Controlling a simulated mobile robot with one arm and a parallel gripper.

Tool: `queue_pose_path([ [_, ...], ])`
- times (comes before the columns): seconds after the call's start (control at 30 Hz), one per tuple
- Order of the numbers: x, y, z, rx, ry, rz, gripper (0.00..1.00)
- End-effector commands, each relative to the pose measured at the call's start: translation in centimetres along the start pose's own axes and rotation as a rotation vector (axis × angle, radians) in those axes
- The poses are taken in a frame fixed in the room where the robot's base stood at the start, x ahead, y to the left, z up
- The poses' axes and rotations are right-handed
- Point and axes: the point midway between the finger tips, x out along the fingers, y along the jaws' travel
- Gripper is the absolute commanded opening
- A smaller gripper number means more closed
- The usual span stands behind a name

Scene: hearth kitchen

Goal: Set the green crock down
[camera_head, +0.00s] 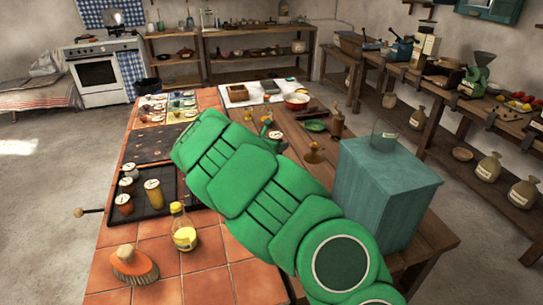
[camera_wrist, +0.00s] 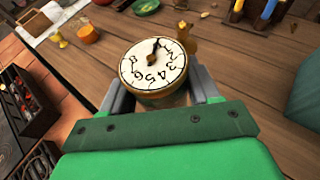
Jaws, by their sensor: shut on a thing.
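My gripper (camera_wrist: 160,90) is shut on a round crock (camera_wrist: 155,68), one grey finger on each side.
A brass piece (camera_wrist: 187,36) stands close behind the crock, with a green dish (camera_wrist: 145,6) beyond. An orange cup (camera_wrist: 88,33) and a yellow piece (camera_wrist: 58,36) are at left. A large teal box (camera_head: 385,185) stands at right. Bare wood lies between crock and box.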

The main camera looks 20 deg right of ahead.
Motion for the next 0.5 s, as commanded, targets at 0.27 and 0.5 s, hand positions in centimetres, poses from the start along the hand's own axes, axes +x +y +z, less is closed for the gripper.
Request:
queue_pose_path([
  [0.27, 2.5, 2.0, -0.5, 0.001, 0.003, 0.004, 0.16],
  [0.5, 4.6, 3.5, -0.7, 0.0, 0.001, 0.0, 0.16],
])
